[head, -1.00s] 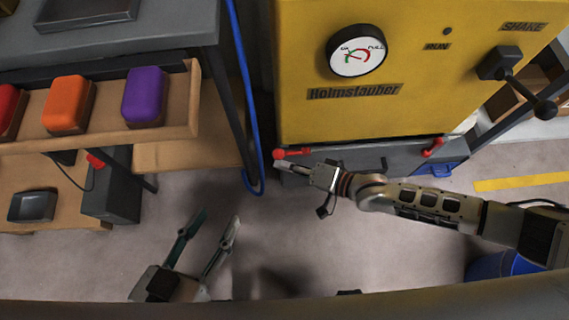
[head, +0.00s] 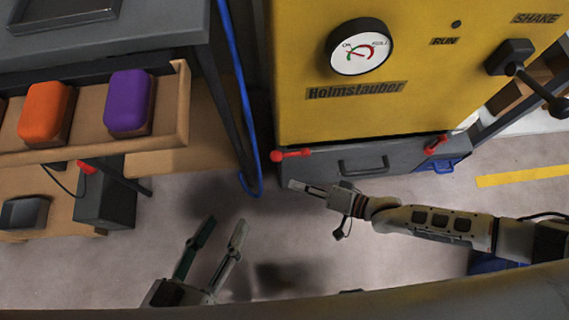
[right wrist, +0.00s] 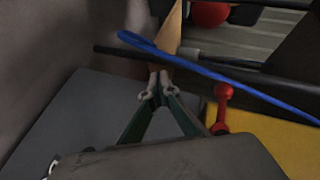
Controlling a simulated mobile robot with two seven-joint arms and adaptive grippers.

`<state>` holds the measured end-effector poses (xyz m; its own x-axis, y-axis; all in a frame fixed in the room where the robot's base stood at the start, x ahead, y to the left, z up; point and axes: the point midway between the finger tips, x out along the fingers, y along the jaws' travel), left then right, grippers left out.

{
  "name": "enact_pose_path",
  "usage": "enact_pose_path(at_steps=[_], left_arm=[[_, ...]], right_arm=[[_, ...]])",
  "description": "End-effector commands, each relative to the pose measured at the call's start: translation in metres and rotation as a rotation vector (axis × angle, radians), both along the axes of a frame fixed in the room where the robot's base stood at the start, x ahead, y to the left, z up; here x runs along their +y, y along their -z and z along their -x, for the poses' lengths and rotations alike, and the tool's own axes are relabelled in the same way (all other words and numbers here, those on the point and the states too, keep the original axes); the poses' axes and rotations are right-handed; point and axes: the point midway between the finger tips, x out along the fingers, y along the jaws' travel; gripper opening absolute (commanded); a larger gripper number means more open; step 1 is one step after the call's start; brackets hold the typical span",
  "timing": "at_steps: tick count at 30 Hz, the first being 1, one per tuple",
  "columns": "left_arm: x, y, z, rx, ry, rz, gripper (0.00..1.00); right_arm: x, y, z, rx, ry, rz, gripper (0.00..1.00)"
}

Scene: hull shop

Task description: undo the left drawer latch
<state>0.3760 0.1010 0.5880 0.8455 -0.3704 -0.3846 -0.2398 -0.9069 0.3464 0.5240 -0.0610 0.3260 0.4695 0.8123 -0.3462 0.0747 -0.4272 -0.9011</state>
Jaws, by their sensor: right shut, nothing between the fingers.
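The left drawer latch (head: 291,155) is a red bar with round ends at the left top of the grey drawer (head: 330,166), under the yellow machine. It lies nearly level in the head view and also shows in the right wrist view (right wrist: 222,108). The right latch (head: 436,144), also red, is tilted. My right gripper (head: 293,185) is shut and empty, just below the left latch and apart from it. Its closed fingers show in the right wrist view (right wrist: 157,88). My left gripper (head: 224,226) is open and empty above the floor, lower left.
A dark handle (head: 364,166) sits on the drawer front. A blue hose (head: 237,90) hangs left of the machine. A wooden tray (head: 182,110) with an orange block (head: 45,111) and a purple block (head: 129,101) is at the left.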

Motion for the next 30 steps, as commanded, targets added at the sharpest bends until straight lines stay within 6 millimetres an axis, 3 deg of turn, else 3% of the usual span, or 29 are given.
enact_pose_path(at_steps=[3, 9, 30], left_arm=[[0.0, 0.001, 0.0, 0.001, -0.001, 0.003, 0.4], [-0.001, 0.001, 0.0, 0.002, -0.002, 0.008, 0.4], [0.0, 0.0, 0.0, 0.0, -0.003, 0.003, 0.4]], right_arm=[[-0.016, 0.009, 0.01, 0.003, 0.001, 0.002, 0.0], [-0.028, 0.015, 0.017, 0.002, 0.0, 0.001, 0.0], [-0.027, 0.011, 0.017, -0.006, -0.002, -0.001, 0.0]])
